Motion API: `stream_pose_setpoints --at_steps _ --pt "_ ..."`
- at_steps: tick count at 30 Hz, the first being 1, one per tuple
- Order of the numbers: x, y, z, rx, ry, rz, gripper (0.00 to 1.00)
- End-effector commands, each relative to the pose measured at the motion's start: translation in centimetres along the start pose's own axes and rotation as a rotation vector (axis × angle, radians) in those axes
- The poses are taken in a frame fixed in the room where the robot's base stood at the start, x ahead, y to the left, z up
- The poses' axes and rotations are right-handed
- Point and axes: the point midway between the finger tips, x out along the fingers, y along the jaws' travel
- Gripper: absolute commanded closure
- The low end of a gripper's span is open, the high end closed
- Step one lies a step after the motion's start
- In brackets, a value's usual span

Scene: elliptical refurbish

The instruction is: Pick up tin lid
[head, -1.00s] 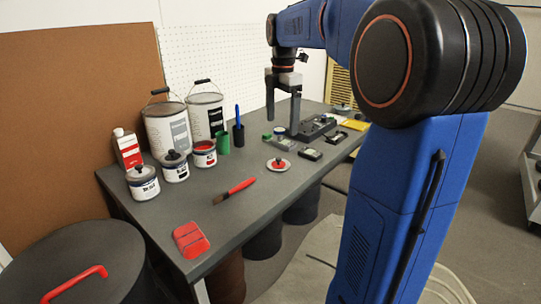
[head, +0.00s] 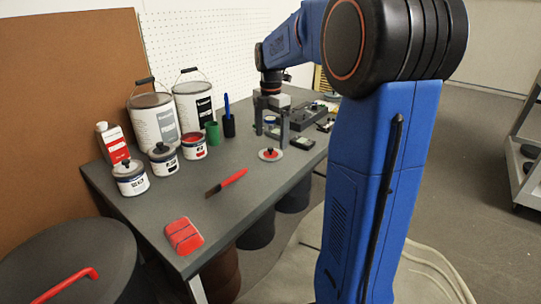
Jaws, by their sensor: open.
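The tin lid (head: 271,154) is a small pale disc with a red centre and a dark knob. It lies flat on the grey workbench (head: 217,222) near the front edge. My gripper (head: 271,138) points down with its two grey fingers apart and empty. It is above and just behind the lid in the picture, and I cannot tell its exact height. An open tin with red paint (head: 194,147) stands to the left, without a lid. Two small tins, one at the front (head: 130,180) and one behind it (head: 163,161), have dark-knobbed lids on.
Two large paint cans (head: 154,125) stand at the back. A green cup (head: 212,133) and a dark holder (head: 228,126) are left of my gripper. Dark trays (head: 305,117) lie to the right.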

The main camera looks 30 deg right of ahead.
Motion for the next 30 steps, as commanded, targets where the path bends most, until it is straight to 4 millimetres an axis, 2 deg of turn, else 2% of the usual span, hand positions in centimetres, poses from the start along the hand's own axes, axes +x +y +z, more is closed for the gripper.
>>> stream_pose_setpoints --at_steps 5,15,25,26,30 --pt "0.9 0.1 0.0 0.0 0.0 0.001 0.11" --pt "5.0 0.4 0.2 0.0 0.0 0.0 0.11" --pt "5.7 0.4 0.2 0.0 -0.001 0.001 0.11" --pt "5.7 0.4 0.2 0.0 -0.001 0.001 0.13" --pt "5.7 0.4 0.2 0.0 -0.001 0.001 0.46"
